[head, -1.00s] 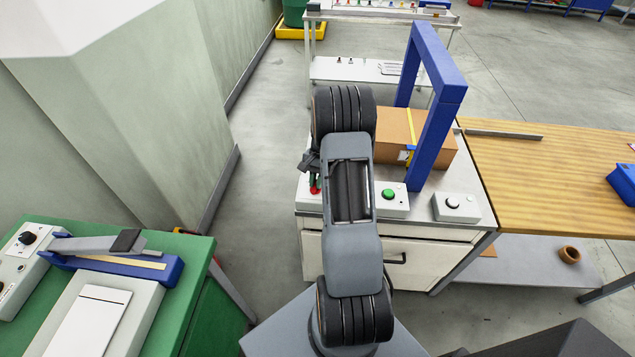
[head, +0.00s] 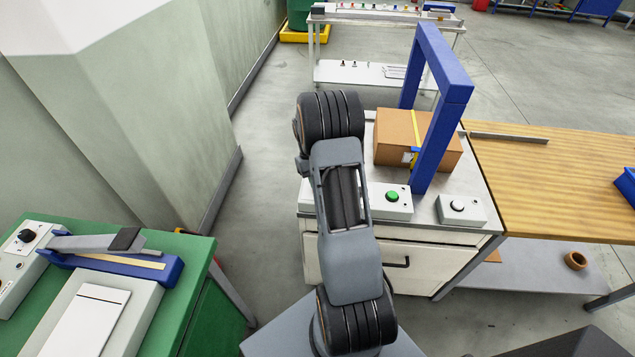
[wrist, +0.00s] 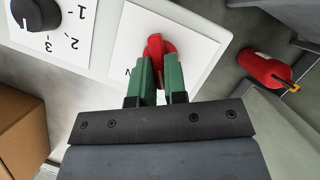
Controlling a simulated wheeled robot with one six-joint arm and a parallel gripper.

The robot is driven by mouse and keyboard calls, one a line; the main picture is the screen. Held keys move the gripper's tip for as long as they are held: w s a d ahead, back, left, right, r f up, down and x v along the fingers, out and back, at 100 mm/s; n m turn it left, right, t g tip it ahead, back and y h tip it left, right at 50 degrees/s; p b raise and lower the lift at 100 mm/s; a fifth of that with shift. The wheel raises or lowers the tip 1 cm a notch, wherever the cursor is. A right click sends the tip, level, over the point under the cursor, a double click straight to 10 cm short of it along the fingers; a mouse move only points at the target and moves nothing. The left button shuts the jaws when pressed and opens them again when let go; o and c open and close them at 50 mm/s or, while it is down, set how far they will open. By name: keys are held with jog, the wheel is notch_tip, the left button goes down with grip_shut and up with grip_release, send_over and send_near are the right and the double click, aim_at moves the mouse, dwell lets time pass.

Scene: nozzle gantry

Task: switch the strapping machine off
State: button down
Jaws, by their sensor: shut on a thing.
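The strapping machine has a blue arch (head: 441,135) over a white cabinet (head: 432,258) at centre right in the head view. A red rotary switch (wrist: 155,44) stands on a white plate (wrist: 195,45) in the wrist view. My gripper (wrist: 157,66) has its two green fingers shut on either side of the red switch. The fingers hide part of the switch and of the plate's lettering. In the head view my own arm covers the gripper and the red switch.
A cardboard box (head: 394,135) sits under the arch. A black numbered knob (wrist: 36,13) is left of the switch. A red extinguisher (wrist: 268,78) stands at right.

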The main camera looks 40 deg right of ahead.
jog(key=shift+f+n, duration=0.15)
jog(key=shift+n, duration=0.25)
jog(key=c, duration=1.2)
grip_release()
jog(key=shift+o, duration=0.2)
jog(key=a+v, duration=0.1)
jog(key=v, duration=1.3)
jog(key=shift+d+b, duration=0.2)
jog(key=shift+b, duration=0.25)
